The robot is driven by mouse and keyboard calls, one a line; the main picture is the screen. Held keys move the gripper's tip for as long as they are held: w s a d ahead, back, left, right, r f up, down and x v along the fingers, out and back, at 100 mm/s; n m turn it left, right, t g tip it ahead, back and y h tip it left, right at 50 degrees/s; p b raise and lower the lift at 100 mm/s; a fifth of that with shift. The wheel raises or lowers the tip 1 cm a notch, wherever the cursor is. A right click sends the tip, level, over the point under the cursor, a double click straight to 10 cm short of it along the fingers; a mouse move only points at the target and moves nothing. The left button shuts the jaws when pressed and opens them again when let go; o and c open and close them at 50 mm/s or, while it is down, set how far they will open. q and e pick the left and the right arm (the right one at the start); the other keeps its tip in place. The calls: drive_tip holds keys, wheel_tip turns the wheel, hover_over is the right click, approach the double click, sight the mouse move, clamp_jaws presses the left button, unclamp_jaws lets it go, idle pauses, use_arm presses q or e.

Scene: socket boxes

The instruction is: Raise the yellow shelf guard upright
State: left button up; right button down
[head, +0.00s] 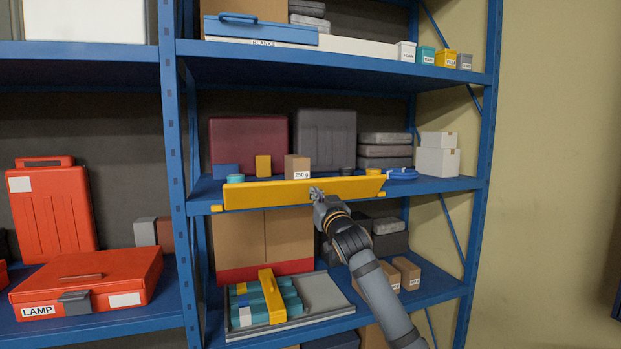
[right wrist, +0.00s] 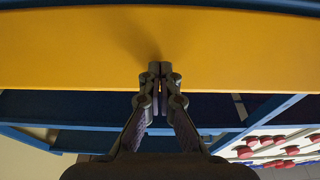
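The yellow shelf guard (head: 262,194) is a long bar along the front edge of the middle blue shelf. Its broad face shows; I cannot tell its exact tilt. My right gripper (head: 316,193) is at the guard's front face, near the middle of its length. In the right wrist view the fingertips (right wrist: 160,68) are together and overlap the lower edge of the yellow guard (right wrist: 80,45), with nothing seen between them. Whether they touch it is not clear. My left gripper is not in view.
Behind the guard stand a small brown box (head: 297,168), a maroon case (head: 248,140) and a grey case (head: 326,138). A blue ring-shaped item (head: 402,174) lies right of it. A blue post (head: 175,170) rises at left.

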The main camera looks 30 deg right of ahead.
sight(314, 185)
drive_tip(key=shift+w+d+r+p, duration=0.1)
drive_tip(key=shift+w+r+p, duration=0.05)
drive_tip(key=shift+r+p, duration=0.35)
drive_tip(key=shift+w+r+p, duration=0.15)
drive_tip(key=shift+r+p, duration=0.25)
drive_tip(key=shift+r, duration=0.15)
drive_tip(key=shift+p+x, duration=0.9)
drive_tip(key=shift+x, duration=0.25)
drive_tip(key=shift+f, duration=0.35)
drive_tip(key=shift+s+f+b, duration=0.15)
drive_tip(key=shift+s+b, duration=0.05)
drive_tip(key=shift+b, duration=0.3)
drive_tip(key=s+a+b, duration=0.2)
drive_tip(key=s+b, duration=0.4)
drive_tip(key=s, duration=0.3)
drive_tip(key=shift+s+a+r, duration=0.15)
drive_tip(key=shift+s+r, duration=0.05)
drive_tip(key=shift+w+f, duration=0.1)
